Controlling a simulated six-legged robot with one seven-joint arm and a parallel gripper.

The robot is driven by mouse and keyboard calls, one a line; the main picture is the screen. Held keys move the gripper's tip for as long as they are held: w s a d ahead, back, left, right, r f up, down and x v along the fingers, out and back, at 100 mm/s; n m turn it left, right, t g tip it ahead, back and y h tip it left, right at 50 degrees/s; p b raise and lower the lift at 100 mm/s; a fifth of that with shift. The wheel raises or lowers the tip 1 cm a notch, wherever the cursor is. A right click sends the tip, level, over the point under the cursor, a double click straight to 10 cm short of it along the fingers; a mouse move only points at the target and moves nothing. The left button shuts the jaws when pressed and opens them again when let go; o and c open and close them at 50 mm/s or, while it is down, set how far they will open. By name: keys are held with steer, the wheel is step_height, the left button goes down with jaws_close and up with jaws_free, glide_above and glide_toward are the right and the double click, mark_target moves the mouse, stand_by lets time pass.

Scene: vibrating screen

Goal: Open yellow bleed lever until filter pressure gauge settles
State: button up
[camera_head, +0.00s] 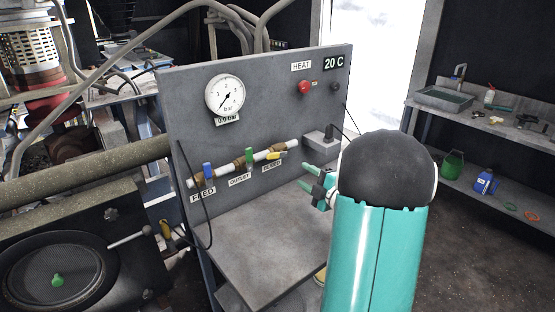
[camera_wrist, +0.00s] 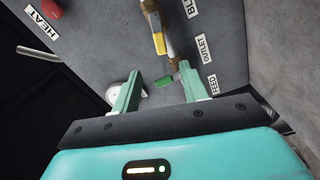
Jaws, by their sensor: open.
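The yellow bleed lever (camera_head: 277,155) sits on the pipe on the grey panel, above a partly covered BLEED label. It appears to lie roughly along the pipe. It also shows in the wrist view (camera_wrist: 159,43), beyond my fingertips. The round pressure gauge (camera_head: 225,97) is at the panel's upper left; its needle points to the lower left, and the small "bar" readout below is hard to read. My gripper (camera_head: 304,178) is open and empty, right of the yellow lever and apart from it. In the wrist view, my left finger partly hides the gauge (camera_wrist: 117,92).
A green OUTLET lever (camera_head: 250,156) and a blue FEED lever (camera_head: 208,168) stand left of the yellow one. A grey box (camera_head: 320,141) with a cable sits right of the pipe. A red HEAT knob (camera_head: 304,87) is above. The panel's shelf (camera_head: 255,235) is bare.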

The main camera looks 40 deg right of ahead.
mark_target(275, 157)
steer(key=w, duration=1.3)
steer(key=shift+w+a, duration=0.2)
steer(key=shift+a, duration=0.05)
jaws_close()
